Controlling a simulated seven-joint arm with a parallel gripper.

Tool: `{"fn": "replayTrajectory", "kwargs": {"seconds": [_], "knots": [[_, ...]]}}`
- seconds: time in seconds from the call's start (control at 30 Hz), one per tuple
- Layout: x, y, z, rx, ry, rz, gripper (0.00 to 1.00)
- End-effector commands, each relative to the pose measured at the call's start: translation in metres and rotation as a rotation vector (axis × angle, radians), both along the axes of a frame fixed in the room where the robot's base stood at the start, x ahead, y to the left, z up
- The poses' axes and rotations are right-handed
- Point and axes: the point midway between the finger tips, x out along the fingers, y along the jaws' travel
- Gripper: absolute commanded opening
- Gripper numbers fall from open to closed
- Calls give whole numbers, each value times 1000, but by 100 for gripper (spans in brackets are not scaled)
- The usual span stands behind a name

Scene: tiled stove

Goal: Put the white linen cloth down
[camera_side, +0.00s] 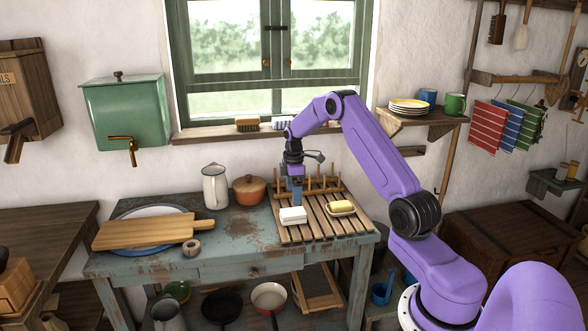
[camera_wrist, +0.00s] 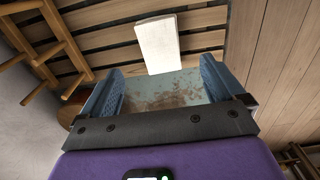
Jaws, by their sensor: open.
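The white linen cloth (camera_side: 293,215), a small folded white block, lies on the front left part of the slatted wooden rack (camera_side: 322,232) on the worn blue table. My gripper (camera_side: 295,200) is low over the rack, just behind the cloth in the side view. In the wrist view my gripper (camera_wrist: 162,80) is open, with its two blue fingers wide apart and nothing between them. The cloth (camera_wrist: 157,44) shows there beyond the fingertips, apart from them, resting on the slats.
A yellow item (camera_side: 341,207) lies on the rack to the right of the cloth. Upright wooden pegs (camera_side: 322,184) stand along the rack's back. An orange pot (camera_side: 249,189), a white jug (camera_side: 215,186) and a cutting board (camera_side: 146,231) stand to the left.

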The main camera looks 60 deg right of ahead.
Motion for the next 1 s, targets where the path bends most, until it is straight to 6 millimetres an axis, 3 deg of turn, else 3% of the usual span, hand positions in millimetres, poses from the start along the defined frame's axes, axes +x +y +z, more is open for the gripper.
{"fn": "replayTrajectory", "kwargs": {"seconds": [0.1, 0.3, 0.53, 0.63, 0.77, 0.87, 1.0], "knots": [[1, -1, 27, -3, -6, -2, 96], [0, -1, 62, -2, -4, -1, 96], [0, 0, 83, -1, -1, -1, 96], [2, 11, 89, -1, -2, 7, 96], [7, 56, 101, -1, -4, 32, 96], [4, 110, 113, -1, -6, 57, 96], [-15, 184, 128, -1, -10, 88, 96]]}}
